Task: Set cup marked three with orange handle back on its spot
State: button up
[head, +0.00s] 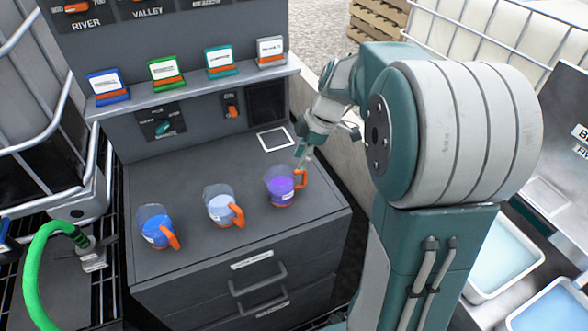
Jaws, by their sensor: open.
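Three clear cups with orange handles stand upright in a row on the dark cabinet top (180,268). The left cup (153,220) holds blue liquid, the middle cup (217,203) pale blue, and the right cup (278,186) purple. Their number marks are too small to read. My gripper (302,165) is open, pointing down just above the right cup's orange handle. I cannot tell whether it touches the handle. A white-outlined square (275,138) lies on the cabinet top behind the right cup, with nothing on it.
A shelf (196,89) with several coloured, labelled blocks runs above the cabinet top. A panel knob (163,129) and an orange switch (231,106) sit below it. A green hose (35,265) is at left; pale blue trays (500,260) are at right. The cabinet's front-right top is clear.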

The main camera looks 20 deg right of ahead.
jog(key=s+a+r+m+t+h, duration=0.2)
jog(key=s+a+r+m, duration=0.1)
jog(key=s+m, duration=0.4)
jog(key=s+a+r+m+t+h, duration=0.2)
jog(key=s+a+r+m, duration=0.2)
jog(key=s+m, duration=0.4)
jog(key=s+a, duration=0.1)
jog(key=s, duration=0.3)
jog(key=shift+t, duration=0.3)
jog(key=shift+a, duration=0.15)
